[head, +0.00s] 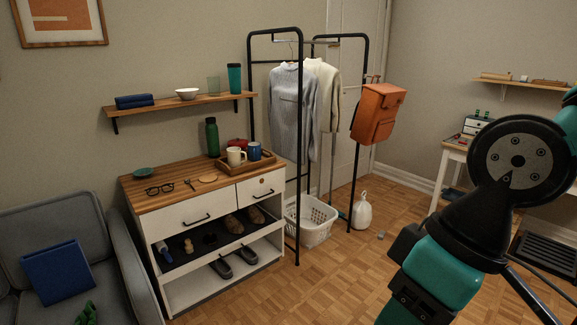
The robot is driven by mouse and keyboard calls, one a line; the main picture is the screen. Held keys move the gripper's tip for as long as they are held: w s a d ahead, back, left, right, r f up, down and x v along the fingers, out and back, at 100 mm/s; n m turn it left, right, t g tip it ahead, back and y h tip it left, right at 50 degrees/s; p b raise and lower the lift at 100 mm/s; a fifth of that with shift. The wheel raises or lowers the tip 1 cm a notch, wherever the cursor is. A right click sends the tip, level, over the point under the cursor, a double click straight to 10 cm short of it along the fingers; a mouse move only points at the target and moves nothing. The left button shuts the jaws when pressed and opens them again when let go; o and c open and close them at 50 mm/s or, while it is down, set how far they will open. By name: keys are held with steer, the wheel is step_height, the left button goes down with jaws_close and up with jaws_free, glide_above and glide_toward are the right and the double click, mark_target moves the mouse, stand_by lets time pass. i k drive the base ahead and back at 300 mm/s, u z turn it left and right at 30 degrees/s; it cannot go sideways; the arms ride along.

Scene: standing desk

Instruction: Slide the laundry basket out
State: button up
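The white laundry basket (318,231) stands on the wooden floor under the black clothes rack (301,130), just right of the dresser. It is upright with slotted sides. A black front post of the rack crosses in front of its left part. Its inside is only partly visible, so I cannot tell whether it holds anything. Part of my arm shows large at the right, well apart from the basket. My gripper itself is not in view.
The dresser (215,187) with open shoe shelves stands close left of the basket. Clothes and an orange backpack (378,113) hang above. Floor in front is clear.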

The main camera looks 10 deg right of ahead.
mark_target(313, 233)
steer(key=z, duration=0.2)
steer(key=i, duration=3.9)
steer(key=u, duration=0.1)
